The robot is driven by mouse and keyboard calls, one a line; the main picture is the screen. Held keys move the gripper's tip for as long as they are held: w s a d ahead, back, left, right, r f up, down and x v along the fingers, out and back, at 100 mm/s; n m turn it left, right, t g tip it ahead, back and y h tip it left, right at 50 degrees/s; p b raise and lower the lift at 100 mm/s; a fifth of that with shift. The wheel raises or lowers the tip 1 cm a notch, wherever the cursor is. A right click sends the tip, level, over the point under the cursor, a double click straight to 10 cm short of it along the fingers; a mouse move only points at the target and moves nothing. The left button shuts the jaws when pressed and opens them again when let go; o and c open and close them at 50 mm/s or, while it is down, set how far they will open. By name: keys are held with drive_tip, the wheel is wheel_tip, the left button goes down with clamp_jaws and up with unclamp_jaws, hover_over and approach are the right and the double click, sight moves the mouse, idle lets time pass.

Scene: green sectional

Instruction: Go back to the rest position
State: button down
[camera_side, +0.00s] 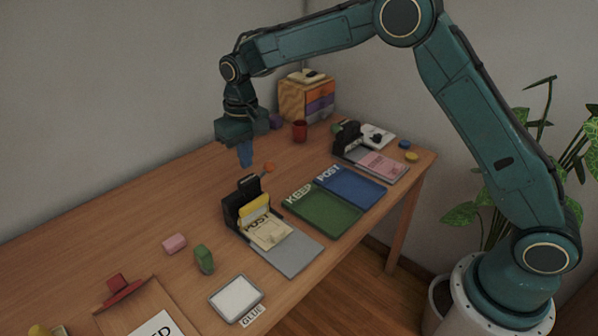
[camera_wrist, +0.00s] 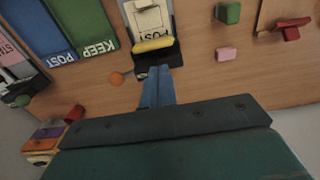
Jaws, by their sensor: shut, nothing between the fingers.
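My gripper (camera_side: 245,157) hangs above the back part of the wooden table in the side view, pointing down. Its blue fingers are together with nothing between them. In the wrist view the fingers (camera_wrist: 156,76) show closed in front of the black holder (camera_wrist: 168,55) with a yellow bar. In the side view this black holder (camera_side: 236,207), with a POST card (camera_side: 268,232) in it, stands in front of and below my gripper, apart from it.
A green KEEP tray (camera_side: 322,212) and a blue POST tray (camera_side: 352,187) lie right of the holder. A second black holder (camera_side: 345,140), red cup (camera_side: 300,131) and drawer box (camera_side: 306,98) stand farther back. Pink (camera_side: 174,244) and green (camera_side: 204,259) blocks sit at the front.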

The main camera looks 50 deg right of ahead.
drive_tip(key=s+d+r+t, duration=0.1)
drive_tip(key=s+d+r, duration=0.2)
drive_tip(key=s+r, duration=0.5)
drive_tip(key=s+d+r+t, duration=0.1)
drive_tip(key=s+d+r, duration=0.3)
drive_tip(key=s+r, duration=0.4)
drive_tip(key=s+d+t, duration=0.1)
drive_tip(key=s+d, duration=0.1)
drive_tip(key=s, duration=0.8)
drive_tip(key=s+d+f+t, duration=0.1)
drive_tip(key=s+d+t, duration=0.1)
drive_tip(key=s, duration=0.8)
drive_tip(key=shift+s+f, duration=0.3)
drive_tip(key=shift+s, duration=0.1)
